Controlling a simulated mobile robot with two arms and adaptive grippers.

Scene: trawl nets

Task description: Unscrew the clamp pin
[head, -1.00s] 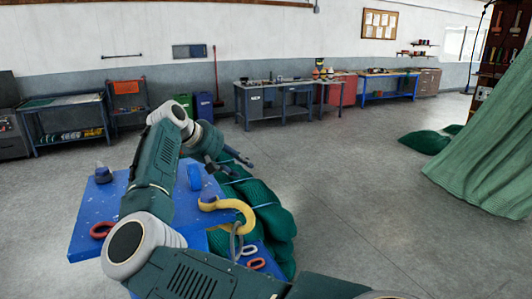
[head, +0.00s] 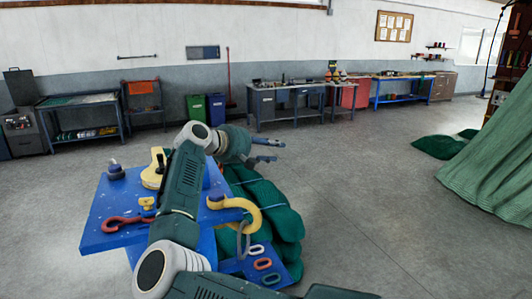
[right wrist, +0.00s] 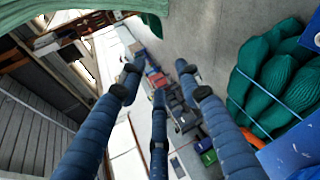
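A blue workbench (head: 95,238) stands in front of me with rigging hardware on it. A yellow hook (head: 252,211) sits at its right edge, with a dark knob at its base. A yellow fitting (head: 153,170) stands at the back, partly hidden by my right arm. A grey-blue knobbed piece (head: 115,171) is at the back left. I cannot tell which piece bears the clamp pin. My right gripper (head: 269,150) is beyond the bench's back right, above green netting. In the right wrist view its blue fingers (right wrist: 158,95) are spread and empty. My left gripper is not in view.
A red shackle (head: 122,222) lies on the bench's left, near a small yellow piece (head: 147,203). Chain links (head: 263,264) hang or lie at the lower right. Bundled green net (head: 280,215) lies beside the bench. Open floor (head: 370,215) extends to the right.

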